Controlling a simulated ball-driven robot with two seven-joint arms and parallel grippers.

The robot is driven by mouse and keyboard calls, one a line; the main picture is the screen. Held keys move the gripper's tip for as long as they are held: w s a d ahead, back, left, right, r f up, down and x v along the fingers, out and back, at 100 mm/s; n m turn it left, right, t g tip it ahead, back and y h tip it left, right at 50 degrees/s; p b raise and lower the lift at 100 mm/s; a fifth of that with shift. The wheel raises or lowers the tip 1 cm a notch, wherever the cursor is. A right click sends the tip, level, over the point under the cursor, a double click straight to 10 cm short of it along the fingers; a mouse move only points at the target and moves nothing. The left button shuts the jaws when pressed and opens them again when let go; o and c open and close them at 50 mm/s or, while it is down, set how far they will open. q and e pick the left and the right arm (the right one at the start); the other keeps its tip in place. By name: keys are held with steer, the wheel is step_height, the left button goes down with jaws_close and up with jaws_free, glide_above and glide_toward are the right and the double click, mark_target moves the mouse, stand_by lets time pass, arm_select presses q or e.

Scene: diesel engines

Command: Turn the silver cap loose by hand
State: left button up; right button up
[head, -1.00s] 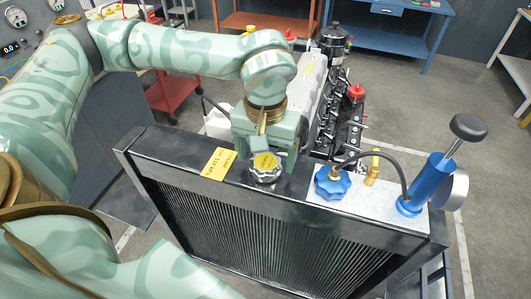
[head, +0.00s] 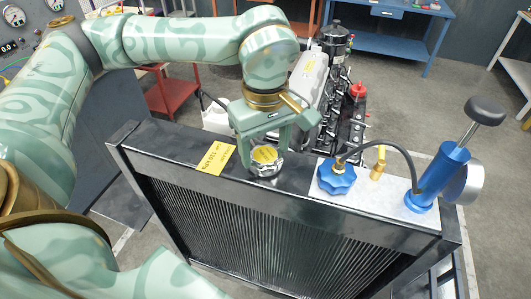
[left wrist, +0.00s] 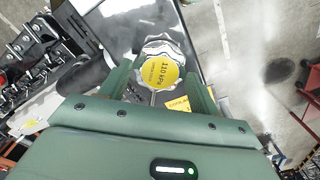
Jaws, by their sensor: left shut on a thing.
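The silver cap (head: 266,161), fluted at the rim with a yellow 110 kPa label on top, sits on the black top of the radiator (head: 190,141). In the left wrist view the cap (left wrist: 160,72) lies between the two green fingers. My left gripper (head: 268,153) reaches down from above and is shut on the cap, one finger on each side. The left gripper also shows in the left wrist view (left wrist: 161,82). The cap's underside and neck are hidden. My right gripper is not in view.
A yellow tag (head: 216,157) lies left of the cap. On the right stand a blue knob (head: 336,178), a brass fitting (head: 379,162) and a blue hand pump (head: 440,178) with a black hose. The engine (head: 335,105) is behind the radiator.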

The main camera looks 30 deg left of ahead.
mark_target(266, 154)
arm_select(q)
steer(key=n, duration=0.2)
steer(key=n+b, duration=0.1)
steer(key=n, duration=0.1)
steer(key=shift+f, duration=0.35)
steer(key=n+b, duration=0.2)
steer(key=n, duration=0.3)
steer(key=shift+r, duration=0.1)
steer(key=o, duration=1.5)
steer(key=shift+r, duration=0.2)
steer(key=shift+c, duration=0.6)
steer(key=shift+r, duration=0.2)
step_height(266, 154, up, 7)
steer(key=p, duration=0.6)
steer(key=shift+f, duration=0.1)
